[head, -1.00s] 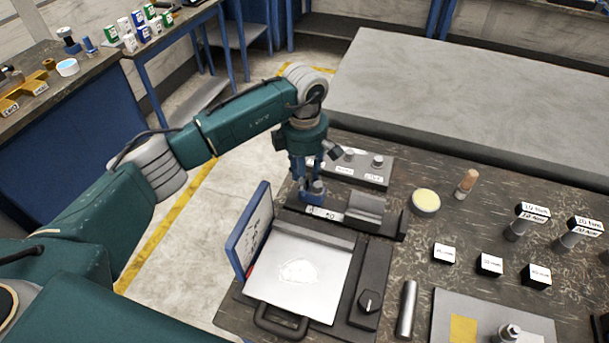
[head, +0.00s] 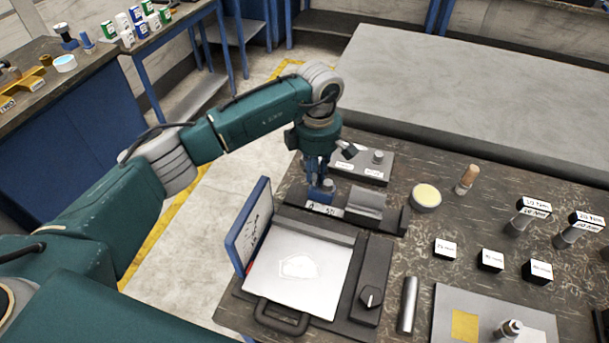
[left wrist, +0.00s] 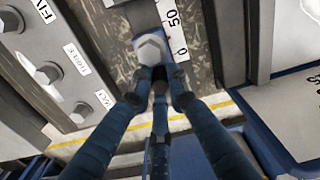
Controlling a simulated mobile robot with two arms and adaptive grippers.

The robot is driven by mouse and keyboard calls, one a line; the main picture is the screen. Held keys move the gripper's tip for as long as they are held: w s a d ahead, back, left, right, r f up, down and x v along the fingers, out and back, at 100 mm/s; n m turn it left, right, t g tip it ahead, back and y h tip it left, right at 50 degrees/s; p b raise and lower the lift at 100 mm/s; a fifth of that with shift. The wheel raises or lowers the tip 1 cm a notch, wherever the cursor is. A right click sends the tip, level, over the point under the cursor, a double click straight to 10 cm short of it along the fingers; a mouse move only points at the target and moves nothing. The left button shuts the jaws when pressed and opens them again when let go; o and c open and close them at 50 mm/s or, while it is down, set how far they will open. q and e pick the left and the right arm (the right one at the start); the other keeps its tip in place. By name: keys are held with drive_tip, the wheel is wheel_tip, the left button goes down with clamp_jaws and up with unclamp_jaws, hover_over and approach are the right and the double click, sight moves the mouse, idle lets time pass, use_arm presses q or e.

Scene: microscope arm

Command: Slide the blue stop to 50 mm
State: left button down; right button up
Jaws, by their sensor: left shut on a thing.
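The blue stop (head: 319,194) sits on a dark rail at the back left of the bench, with a grey knob on top. In the left wrist view the stop (left wrist: 136,64) lies beside a white scale (left wrist: 174,32) that reads 50 and 0; its exact reading cannot be told. My left gripper (head: 321,178) points down from above and is shut on the stop's knob; its fingers (left wrist: 160,82) also show in the left wrist view. The fingers hide part of the stop. My right gripper is not in view.
A grey block (head: 366,203) stands on the rail right of the stop. A plate with labelled knobs (head: 362,164) lies behind. A hot-plate-like device with a raised blue-framed panel (head: 250,228) stands in front. A cream round dish (head: 426,196) sits to the right.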

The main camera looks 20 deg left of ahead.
use_arm(q)
drive_tip(key=shift+d, duration=1.15)
drive_tip(key=c, duration=1.6)
unclamp_jaws()
drive_tip(key=shift+a, duration=0.15)
drive_tip(key=shift+c, duration=0.2)
drive_tip(key=shift+r, duration=0.1)
wheel_tip(320, 180, up, 12)
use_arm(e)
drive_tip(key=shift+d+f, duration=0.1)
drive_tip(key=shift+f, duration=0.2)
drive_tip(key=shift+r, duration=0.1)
